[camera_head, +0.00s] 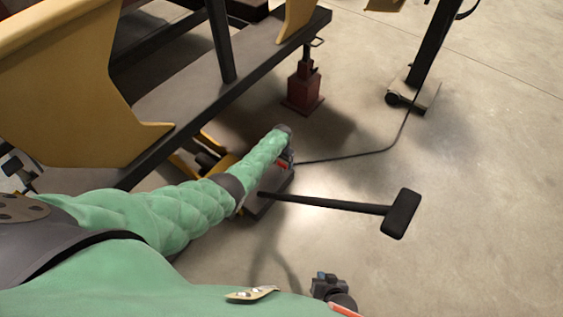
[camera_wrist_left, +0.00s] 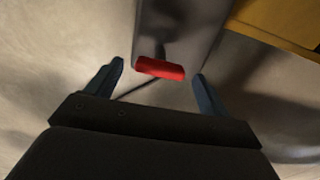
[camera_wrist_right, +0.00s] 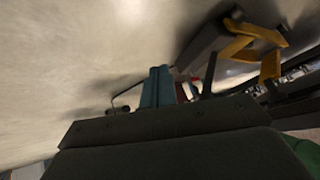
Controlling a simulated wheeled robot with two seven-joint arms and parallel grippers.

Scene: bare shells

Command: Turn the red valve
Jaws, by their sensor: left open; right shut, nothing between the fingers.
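The red valve (camera_wrist_left: 160,68) is a short red bar on the end of a grey body (camera_wrist_left: 180,30). In the left wrist view it lies between the two fingers of my left gripper (camera_wrist_left: 159,73), with a visible gap on each side. In the head view a bit of the red valve (camera_head: 282,165) shows beside my left gripper (camera_head: 289,156), at the dark unit (camera_head: 262,205) on the floor; my forearm partly hides it. My right gripper (camera_head: 322,277) is at the bottom of the head view, apart from the unit. Its fingers are together and empty in the right wrist view (camera_wrist_right: 158,86).
A long black handle with a T-shaped end (camera_head: 401,213) reaches right from the unit. A dark hose (camera_head: 350,157) runs to a stand (camera_head: 412,92). A red jack (camera_head: 303,88) stands under a yellow and black frame (camera_head: 75,90).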

